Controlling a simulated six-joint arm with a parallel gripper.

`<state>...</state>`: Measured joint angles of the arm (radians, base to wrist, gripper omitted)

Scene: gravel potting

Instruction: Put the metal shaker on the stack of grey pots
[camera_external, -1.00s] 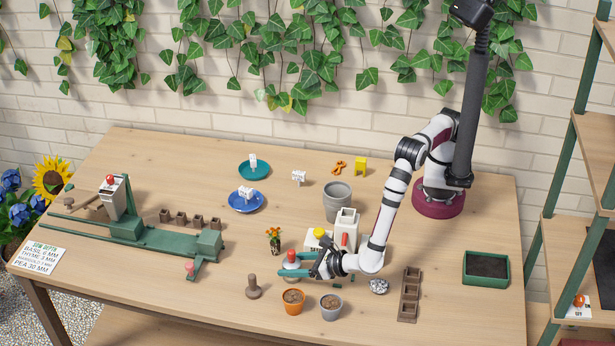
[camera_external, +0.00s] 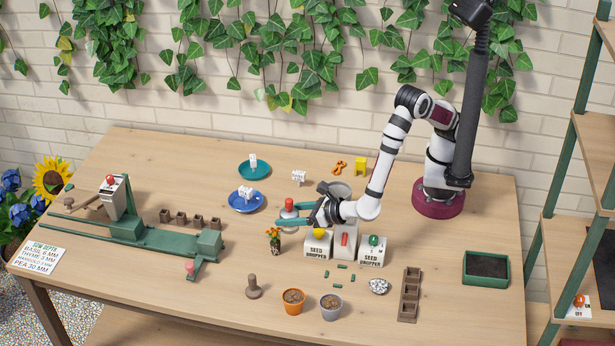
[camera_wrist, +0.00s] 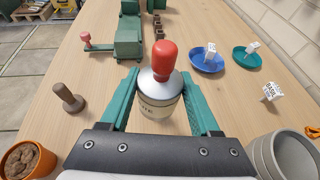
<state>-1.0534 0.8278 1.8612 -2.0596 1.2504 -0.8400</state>
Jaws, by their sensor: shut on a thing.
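The metal shaker (camera_external: 289,212) has a red knob, a silver domed top and a pale labelled body. In the wrist view the shaker (camera_wrist: 160,92) stands upright between the green fingers. My gripper (camera_external: 287,221) is shut on it, and it appears raised above the table. The stack of grey pots (camera_external: 340,188) stands to the right of the shaker, partly hidden behind my wrist. The stack's rims (camera_wrist: 262,158) show at the lower right of the wrist view, apart from the shaker.
Two seed droppers (camera_external: 371,252) stand below my wrist. A small flower pot (camera_external: 274,243) is near the shaker. A blue plate (camera_external: 247,207) and a teal plate (camera_external: 254,174) lie to the left. An orange pot (camera_external: 292,308) and a small grey pot (camera_external: 331,311) hold gravel or soil.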

